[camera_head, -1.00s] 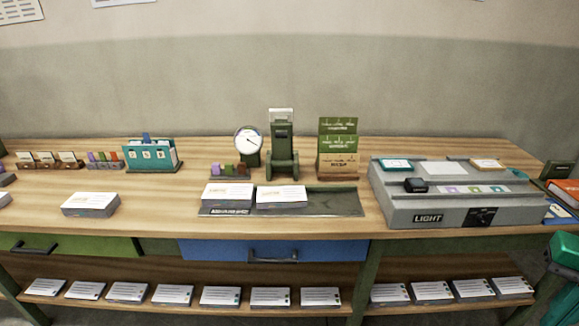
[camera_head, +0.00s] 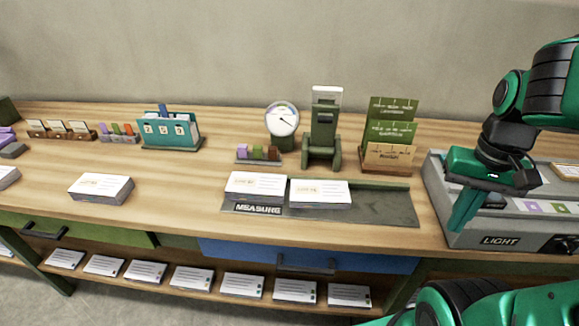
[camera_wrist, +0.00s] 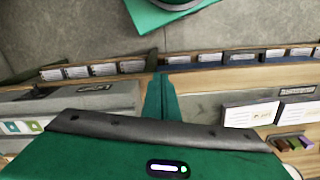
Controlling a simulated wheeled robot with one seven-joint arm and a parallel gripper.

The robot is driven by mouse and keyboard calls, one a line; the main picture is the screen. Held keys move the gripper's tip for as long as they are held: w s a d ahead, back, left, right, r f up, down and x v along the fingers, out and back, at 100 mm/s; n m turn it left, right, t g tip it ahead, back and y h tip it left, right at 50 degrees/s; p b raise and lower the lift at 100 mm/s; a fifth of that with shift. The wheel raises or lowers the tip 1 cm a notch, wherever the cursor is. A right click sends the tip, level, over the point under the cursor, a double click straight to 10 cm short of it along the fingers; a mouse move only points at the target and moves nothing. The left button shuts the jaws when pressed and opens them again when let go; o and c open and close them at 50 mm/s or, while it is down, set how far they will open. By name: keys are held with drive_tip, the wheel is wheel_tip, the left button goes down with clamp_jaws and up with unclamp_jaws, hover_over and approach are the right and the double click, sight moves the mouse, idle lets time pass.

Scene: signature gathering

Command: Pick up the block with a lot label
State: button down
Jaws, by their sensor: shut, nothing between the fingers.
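Two grey blocks with white label cards lie side by side on the measure tray (camera_head: 385,208): a left block (camera_head: 255,187) and a right block (camera_head: 320,193). Another such block (camera_head: 101,188) sits on the table further left. The label print is too small to tell which one bears a lot label. My gripper (camera_head: 460,222) is shut and empty, pointing down in front of the light box, right of the measure tray. In the wrist view its fingers (camera_wrist: 160,98) are together, with the labelled blocks (camera_wrist: 252,115) off to the right.
The light box (camera_head: 460,233) stands close behind my gripper. A dial gauge (camera_head: 282,120), green stand (camera_head: 322,140), card rack (camera_head: 388,140) and teal holder (camera_head: 170,130) stand behind the blocks. Several labelled blocks (camera_head: 242,286) line the lower shelf. The table between left block and tray is clear.

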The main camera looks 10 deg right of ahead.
drive_tip(key=shift+w+d, duration=0.1)
drive_tip(key=shift+w, duration=0.05)
drive_tip(key=n+t+h, duration=0.1)
drive_tip(key=n+t, duration=0.2)
drive_tip(key=t, duration=0.1)
hover_over(313, 179)
drive_tip(key=f, duration=0.2)
drive_tip(key=x, duration=0.9)
drive_tip(key=shift+d+f, duration=0.1)
drive_tip(key=shift+f, duration=0.1)
drive_tip(key=shift+s+f, duration=0.1)
drive_tip(key=shift+s, duration=0.3)
drive_tip(key=shift+s+a, duration=0.3)
drive_tip(key=shift+s, duration=0.5)
drive_tip(key=shift+s+a, duration=0.35)
drive_tip(key=shift+s, duration=0.45)
